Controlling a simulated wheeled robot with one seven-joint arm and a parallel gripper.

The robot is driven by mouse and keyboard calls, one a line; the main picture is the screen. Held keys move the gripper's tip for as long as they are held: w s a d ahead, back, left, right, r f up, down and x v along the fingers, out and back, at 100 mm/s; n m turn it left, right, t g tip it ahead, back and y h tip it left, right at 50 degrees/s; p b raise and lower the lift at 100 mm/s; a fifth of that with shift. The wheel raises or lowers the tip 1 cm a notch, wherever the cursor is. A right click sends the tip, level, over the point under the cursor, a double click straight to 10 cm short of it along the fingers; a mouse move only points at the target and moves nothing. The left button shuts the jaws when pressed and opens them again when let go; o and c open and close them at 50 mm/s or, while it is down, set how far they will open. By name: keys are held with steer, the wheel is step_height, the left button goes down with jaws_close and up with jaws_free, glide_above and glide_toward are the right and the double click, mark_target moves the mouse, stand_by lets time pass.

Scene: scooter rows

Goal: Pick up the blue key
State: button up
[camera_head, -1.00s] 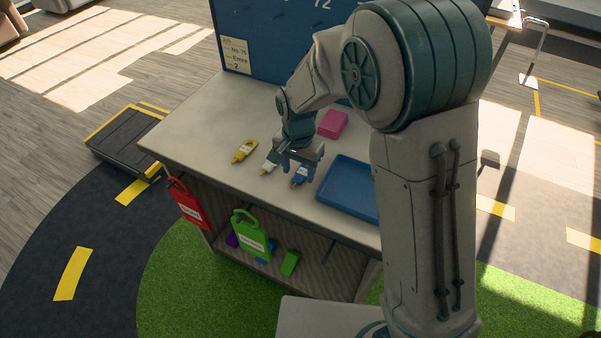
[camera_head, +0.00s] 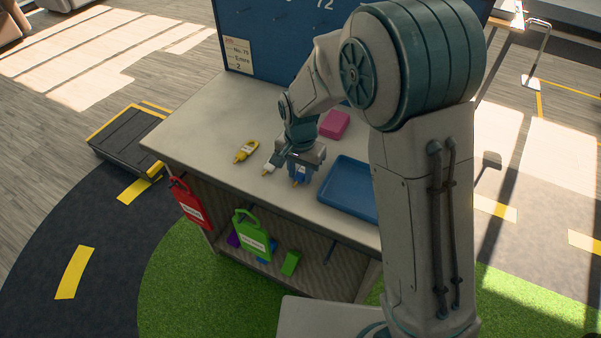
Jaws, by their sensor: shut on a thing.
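The blue key (camera_head: 301,173) lies at the table's front part, left of the blue tray, its brass tip pointing toward the front edge. My gripper (camera_head: 300,165) is down over it and shut on it. The fingers hide part of the key's head. I cannot tell whether the key still touches the tabletop. A white key (camera_head: 269,168) lies just left of my gripper. A yellow key (camera_head: 245,151) lies farther left.
The blue tray (camera_head: 346,190) stands right of my gripper, and a pink box (camera_head: 335,124) is behind. A blue pegboard (camera_head: 262,48) rises at the back. The table's left part is clear.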

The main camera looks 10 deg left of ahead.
mark_target(301, 175)
steer(key=shift+r, duration=0.45)
step_height(301, 175, up, 3)
steer(key=shift+w+f+b, duration=0.1)
steer(key=shift+w+b, duration=0.05)
steer(key=shift+b, duration=0.3)
steer(key=w+d+r+b, duration=0.1)
steer(key=w+d+r, duration=0.5)
steer(key=w+d, duration=0.1)
steer(key=shift+w+d+r, duration=0.3)
steer(key=shift+d+r, duration=0.05)
steer(key=shift+d, duration=0.45)
